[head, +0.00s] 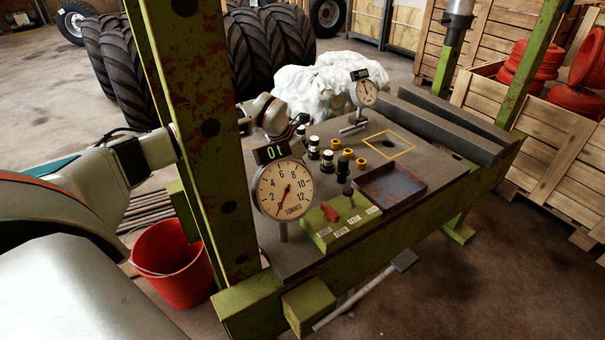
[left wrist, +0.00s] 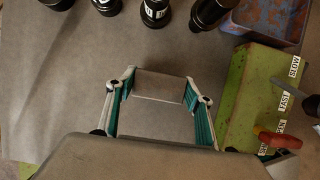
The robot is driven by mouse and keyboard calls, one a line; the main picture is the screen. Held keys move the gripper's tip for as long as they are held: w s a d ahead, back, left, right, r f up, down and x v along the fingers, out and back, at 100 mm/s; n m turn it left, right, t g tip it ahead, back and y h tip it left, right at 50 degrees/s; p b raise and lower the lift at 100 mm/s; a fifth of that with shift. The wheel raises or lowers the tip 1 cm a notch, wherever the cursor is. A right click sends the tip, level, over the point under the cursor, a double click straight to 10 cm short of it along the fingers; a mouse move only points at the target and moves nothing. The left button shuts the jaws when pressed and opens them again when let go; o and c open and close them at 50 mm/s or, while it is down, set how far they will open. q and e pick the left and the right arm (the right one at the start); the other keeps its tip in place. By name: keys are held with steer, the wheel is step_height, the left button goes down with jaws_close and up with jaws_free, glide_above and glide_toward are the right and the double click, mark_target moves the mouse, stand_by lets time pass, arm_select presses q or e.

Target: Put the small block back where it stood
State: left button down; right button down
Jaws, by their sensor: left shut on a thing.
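The small block (left wrist: 159,84) is plain grey-brown, close to the bench top in colour. It shows in the left wrist view between the teal-padded fingers of my left gripper (left wrist: 164,88), which is shut on it. I cannot tell whether the block touches the bench. In the head view my left arm passes behind the green post, and the fingers and block are hidden behind the front dial gauge (head: 284,190). A yellow outlined square (head: 390,143) with a dark spot is on the bench top (head: 268,240). My right gripper is not in view.
Black labelled cylinders (head: 313,147) and brass rings (head: 348,152) stand mid-bench. A blue-red tray (head: 390,188) and a green lever box (head: 340,222) lie at the front. The green post (head: 205,130) and a second gauge (head: 364,93) rise nearby. Bare bench surrounds the fingers' left.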

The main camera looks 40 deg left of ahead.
arm_select(q)
steer(key=shift+w, duration=0.1)
stand_by(0.7)
steer(key=c, duration=0.9)
jaws_free()
steer(key=shift+o, duration=0.3)
steer(key=shift+f, duration=0.1)
steer(key=shift+f, duration=0.25)
steer(key=v, duration=1.2)
steer(key=shift+r, duration=0.2)
